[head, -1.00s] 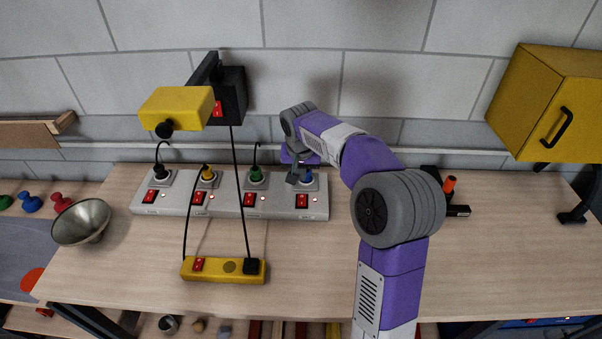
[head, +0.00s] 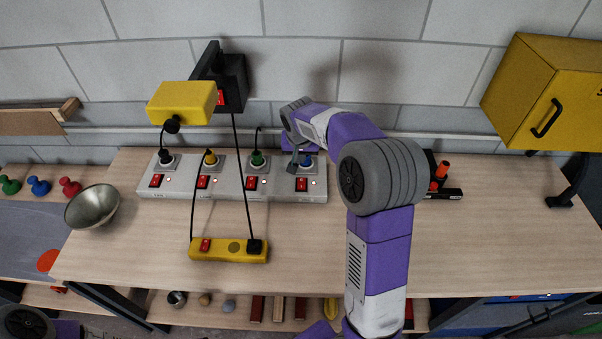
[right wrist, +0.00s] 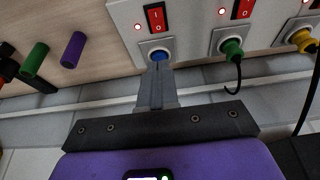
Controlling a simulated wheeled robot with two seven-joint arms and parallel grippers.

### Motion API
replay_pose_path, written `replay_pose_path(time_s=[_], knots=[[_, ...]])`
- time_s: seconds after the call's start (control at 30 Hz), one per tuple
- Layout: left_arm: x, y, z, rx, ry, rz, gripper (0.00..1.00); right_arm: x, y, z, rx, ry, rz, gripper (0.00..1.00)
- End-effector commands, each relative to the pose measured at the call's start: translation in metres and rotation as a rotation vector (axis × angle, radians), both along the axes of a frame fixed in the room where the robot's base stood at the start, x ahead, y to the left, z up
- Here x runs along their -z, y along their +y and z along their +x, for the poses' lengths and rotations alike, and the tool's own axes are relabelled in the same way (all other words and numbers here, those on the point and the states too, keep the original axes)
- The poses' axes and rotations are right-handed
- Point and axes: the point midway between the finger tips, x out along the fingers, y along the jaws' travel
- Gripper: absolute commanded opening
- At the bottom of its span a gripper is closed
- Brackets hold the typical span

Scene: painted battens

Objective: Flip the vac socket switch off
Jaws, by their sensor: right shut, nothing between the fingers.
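A light grey socket strip (head: 282,190) lies along the back of the bench, with black (head: 166,160), yellow (head: 210,159), green (head: 257,159) and blue (head: 307,160) plugs. Each socket has a red rocker switch in front and a small lit lamp. The labels are too small to read, so I cannot tell which socket is vac. My right gripper (head: 293,166) is shut and empty beside the blue plug. In the right wrist view its fingertips (right wrist: 157,68) are close to the blue plug (right wrist: 158,55), with that socket's red switch (right wrist: 155,17) beyond. My left gripper is not in view.
A yellow strip (head: 220,251) with a switch lies in front, its cords hanging across the grey strip. A yellow box (head: 182,103) on a dark bracket overhangs the left sockets. A metal bowl (head: 92,206) stands left, a yellow cabinet (head: 545,90) hangs right. The bench's front right is clear.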

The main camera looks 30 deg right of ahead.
Motion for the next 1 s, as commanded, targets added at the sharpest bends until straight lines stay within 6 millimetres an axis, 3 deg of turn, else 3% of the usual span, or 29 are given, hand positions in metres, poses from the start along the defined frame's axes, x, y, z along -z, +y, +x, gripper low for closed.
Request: replay_pose_path(time_s=[0.17,0.7,1.0], knots=[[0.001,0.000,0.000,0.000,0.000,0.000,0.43,0.014,-0.003,0.004,0.000,0.004,0.000,0.00],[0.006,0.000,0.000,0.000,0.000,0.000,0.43,0.114,-0.021,0.028,-0.001,0.003,0.001,0.00],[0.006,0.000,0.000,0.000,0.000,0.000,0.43,0.133,-0.022,0.031,0.000,0.001,0.001,0.00]])
